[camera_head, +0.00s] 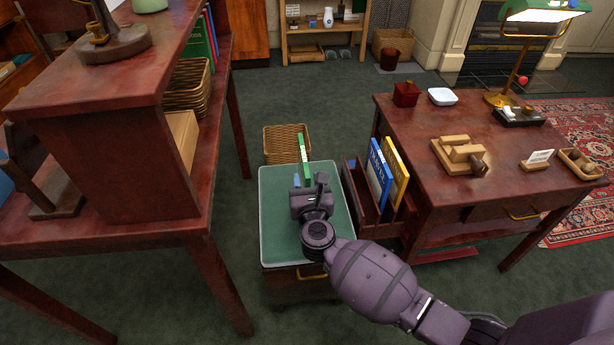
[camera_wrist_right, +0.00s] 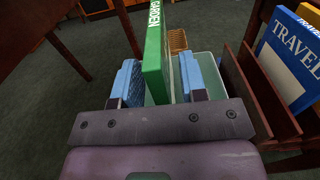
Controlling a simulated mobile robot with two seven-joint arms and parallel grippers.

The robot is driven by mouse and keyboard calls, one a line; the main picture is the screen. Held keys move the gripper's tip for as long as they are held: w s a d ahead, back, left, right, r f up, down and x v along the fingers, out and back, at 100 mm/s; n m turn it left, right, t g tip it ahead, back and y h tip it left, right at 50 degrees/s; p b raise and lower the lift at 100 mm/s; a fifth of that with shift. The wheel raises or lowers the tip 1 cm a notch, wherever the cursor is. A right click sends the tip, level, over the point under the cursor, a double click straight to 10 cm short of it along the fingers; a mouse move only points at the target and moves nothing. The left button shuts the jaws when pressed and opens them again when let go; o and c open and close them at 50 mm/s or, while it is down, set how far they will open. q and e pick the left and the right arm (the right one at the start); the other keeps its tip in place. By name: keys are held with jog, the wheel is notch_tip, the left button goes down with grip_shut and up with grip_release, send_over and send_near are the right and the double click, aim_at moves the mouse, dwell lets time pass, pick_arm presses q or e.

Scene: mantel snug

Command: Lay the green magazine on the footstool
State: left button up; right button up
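The green magazine (camera_head: 305,161) is upright over the far part of the footstool (camera_head: 276,228), which has a pale green top. In the right wrist view the magazine (camera_wrist_right: 154,55) shows the word GARDEN on its edge and stands between the two blue fingers. I cannot tell whether the magazine's lower edge touches the footstool. My left gripper is not in view.
Right of the footstool, a wooden rack (camera_head: 359,197) holds blue and yellow TRAVEL magazines (camera_head: 380,175), beside a desk (camera_head: 408,128). A wicker basket (camera_head: 281,143) stands behind the footstool. A dark red table with shelves (camera_head: 110,237) stands at left. Most of the footstool top is bare.

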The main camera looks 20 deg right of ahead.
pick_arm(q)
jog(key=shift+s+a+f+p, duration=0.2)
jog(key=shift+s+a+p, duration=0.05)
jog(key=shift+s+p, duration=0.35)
pick_arm(e)
jog(key=v, duration=1)
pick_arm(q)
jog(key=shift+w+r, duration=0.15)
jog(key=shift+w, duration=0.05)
pick_arm(e)
jog(key=shift+s+r, duration=0.1)
